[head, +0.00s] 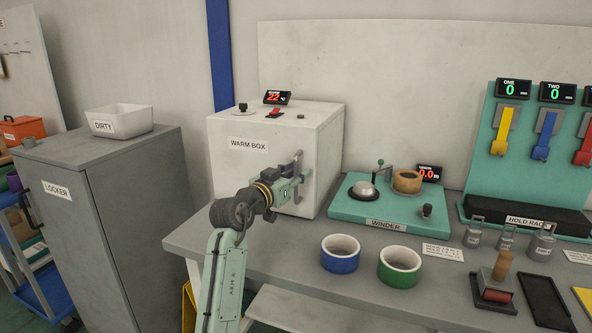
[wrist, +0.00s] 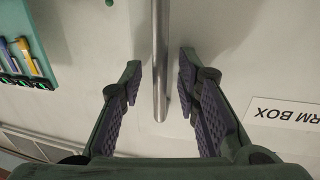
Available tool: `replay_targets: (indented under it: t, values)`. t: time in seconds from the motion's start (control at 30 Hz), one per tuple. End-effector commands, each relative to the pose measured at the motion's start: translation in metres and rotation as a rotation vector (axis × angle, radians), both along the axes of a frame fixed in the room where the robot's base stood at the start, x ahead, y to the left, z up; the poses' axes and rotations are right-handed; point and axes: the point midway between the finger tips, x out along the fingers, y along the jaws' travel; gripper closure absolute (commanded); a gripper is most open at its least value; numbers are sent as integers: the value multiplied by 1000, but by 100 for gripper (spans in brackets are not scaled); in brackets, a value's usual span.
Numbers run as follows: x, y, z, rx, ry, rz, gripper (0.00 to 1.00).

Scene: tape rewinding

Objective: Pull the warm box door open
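The warm box (head: 235,165) is a white box with a "WARM BOX" label, standing at the left end of the workbench. Its front door looks closed. In the wrist view a vertical metal bar handle (wrist: 160,60) stands on the white door. My gripper (head: 298,172) is at the right part of the box front in the head view and hides much of the handle. In the wrist view my gripper (wrist: 161,78) is open, with one finger on each side of the bar. A gap shows between the bar and each finger. The label (wrist: 280,112) is at the right.
A teal winder (head: 385,212) stands right of the box. A blue roll (head: 340,254) and a green roll (head: 399,267) sit on the bench (head: 290,262) in front. A grey locker (head: 110,220) with a white bin (head: 120,120) stands to the left, across a narrow gap.

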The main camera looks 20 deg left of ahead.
Motion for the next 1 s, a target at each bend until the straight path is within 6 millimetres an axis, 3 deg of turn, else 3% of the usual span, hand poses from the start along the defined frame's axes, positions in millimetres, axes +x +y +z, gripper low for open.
replay_targets:
  t: [0.27,0.7,1.0]
  values:
    - [1,0,0,0,0,1,71]
    - [1,0,0,0,0,0,100]
    - [1,0,0,0,-1,0,100]
